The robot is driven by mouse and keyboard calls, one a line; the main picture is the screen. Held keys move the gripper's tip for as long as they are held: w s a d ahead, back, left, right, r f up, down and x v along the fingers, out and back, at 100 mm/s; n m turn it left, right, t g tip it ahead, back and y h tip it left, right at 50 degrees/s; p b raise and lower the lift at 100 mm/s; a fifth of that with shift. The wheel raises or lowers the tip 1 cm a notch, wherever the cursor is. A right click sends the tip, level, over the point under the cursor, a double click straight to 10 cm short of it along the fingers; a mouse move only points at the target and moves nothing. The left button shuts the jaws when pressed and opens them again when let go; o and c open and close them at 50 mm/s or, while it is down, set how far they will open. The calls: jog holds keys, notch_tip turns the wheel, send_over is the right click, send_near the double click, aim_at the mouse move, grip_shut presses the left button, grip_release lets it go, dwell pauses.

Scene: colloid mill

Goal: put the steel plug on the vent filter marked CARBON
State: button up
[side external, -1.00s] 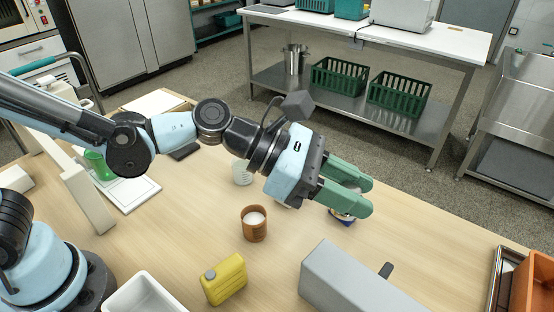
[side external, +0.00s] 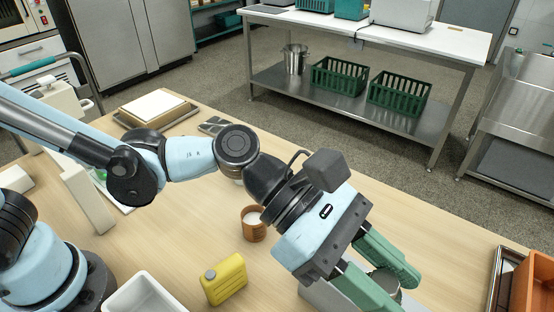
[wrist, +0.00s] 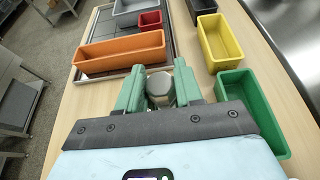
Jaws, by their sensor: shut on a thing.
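My gripper (side external: 385,275) is shut on a grey, round-topped metallic piece, which looks like the steel plug (wrist: 159,85). The plug sits between the green fingers near their tips in the wrist view, and its lower part is hidden. In the side view it shows partly between the fingers. The gripper is over the front right of the table, above a grey box-like block (side external: 314,294) that it mostly covers. No vent filter with a readable CARBON mark shows in these frames.
In the wrist view an orange bin (wrist: 120,52) and a red bin (wrist: 150,20) sit on a tray ahead. A yellow bin (wrist: 220,42) and a green bin (wrist: 252,105) stand at right. A yellow canister (side external: 224,279) and a brown cup (side external: 253,224) stand left of the gripper.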

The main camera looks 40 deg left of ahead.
jog(key=w+f, duration=0.1)
jog(key=w, duration=0.1)
jog(key=w+f, duration=0.2)
jog(key=w, duration=0.1)
jog(key=shift+w+a+f, duration=0.25)
jog(key=shift+w+a, duration=0.05)
jog(key=shift+w, duration=0.05)
jog(key=shift+f, duration=1.95)
jog(key=shift+f, duration=0.1)
jog(key=o, duration=1.1)
